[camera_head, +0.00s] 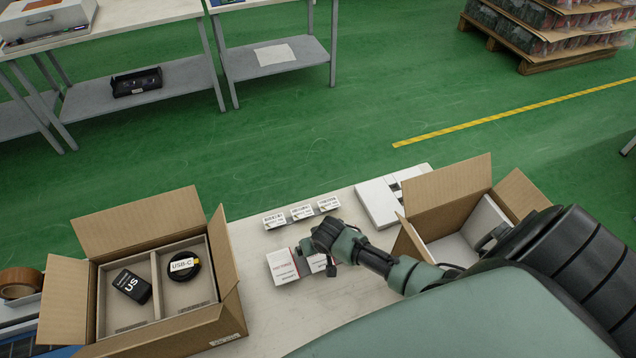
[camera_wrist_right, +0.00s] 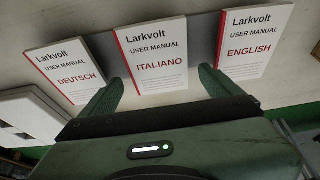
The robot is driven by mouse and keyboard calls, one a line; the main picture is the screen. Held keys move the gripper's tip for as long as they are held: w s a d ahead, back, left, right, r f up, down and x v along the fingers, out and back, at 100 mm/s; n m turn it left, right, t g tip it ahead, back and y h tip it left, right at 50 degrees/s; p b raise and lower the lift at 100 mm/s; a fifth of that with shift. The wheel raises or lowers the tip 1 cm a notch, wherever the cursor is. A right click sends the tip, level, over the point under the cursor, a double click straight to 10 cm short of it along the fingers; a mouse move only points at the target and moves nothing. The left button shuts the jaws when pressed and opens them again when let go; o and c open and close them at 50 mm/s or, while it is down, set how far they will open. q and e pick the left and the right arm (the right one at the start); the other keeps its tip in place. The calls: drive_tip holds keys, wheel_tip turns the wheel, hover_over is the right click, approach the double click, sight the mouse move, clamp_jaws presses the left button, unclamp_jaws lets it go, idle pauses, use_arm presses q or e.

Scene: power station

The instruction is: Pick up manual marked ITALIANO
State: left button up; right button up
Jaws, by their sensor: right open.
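The ITALIANO manual (camera_wrist_right: 152,54) is a white booklet with a red edge strip and red lettering, lying flat in the middle of three in the right wrist view. The DEUTSCH manual (camera_wrist_right: 68,72) lies to its left and the ENGLISH manual (camera_wrist_right: 254,40) to its right. My right gripper (camera_wrist_right: 160,88) is open, its two fingers either side of the ITALIANO manual's near end, nothing held. In the head view my right gripper (camera_head: 325,243) is over the manuals and partly hides them; their titles are too small to read there. My left gripper is not in view.
An open carton (camera_head: 222,270) at left holds a black US box (camera_head: 132,286) and a USB-C coil (camera_head: 183,266). Another open carton (camera_head: 440,205) stands at right, beside a white tray (camera_head: 378,203). Small labelled packets (camera_head: 302,212) lie behind the manuals on the table (camera_head: 250,310).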

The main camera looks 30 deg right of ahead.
drive_tip(key=shift+f, duration=0.2)
idle(0.3)
drive_tip(key=shift+c, duration=0.3)
drive_tip(key=c, duration=1.4)
drive_tip(key=shift+r, duration=0.15)
